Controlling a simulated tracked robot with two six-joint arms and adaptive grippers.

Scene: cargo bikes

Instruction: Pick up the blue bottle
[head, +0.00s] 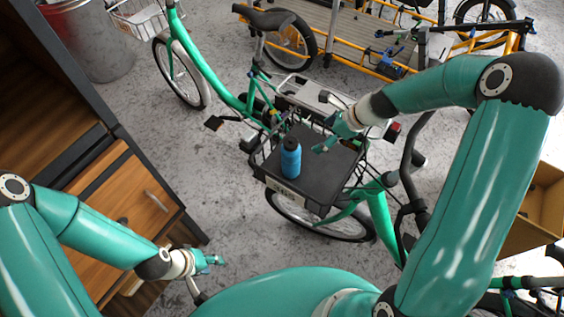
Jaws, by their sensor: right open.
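The blue bottle (291,159) with a dark cap stands upright on the black carrier (332,162) of a green cargo bike, near the carrier's left side. My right gripper (322,136) is open and empty. It is just to the right of the bottle and a little above the carrier, apart from the bottle. My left gripper (214,261) is low at the left, beside the wooden cabinet and well away from the bottle. It is too small to tell whether its fingers are open.
A wooden cabinet (125,200) with a drawer handle stands at the left. The green bike's frame (205,70) runs behind the carrier. A yellow cargo bike (365,62) is at the back. A cardboard box (540,210) is at the right. Grey floor is clear left of the carrier.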

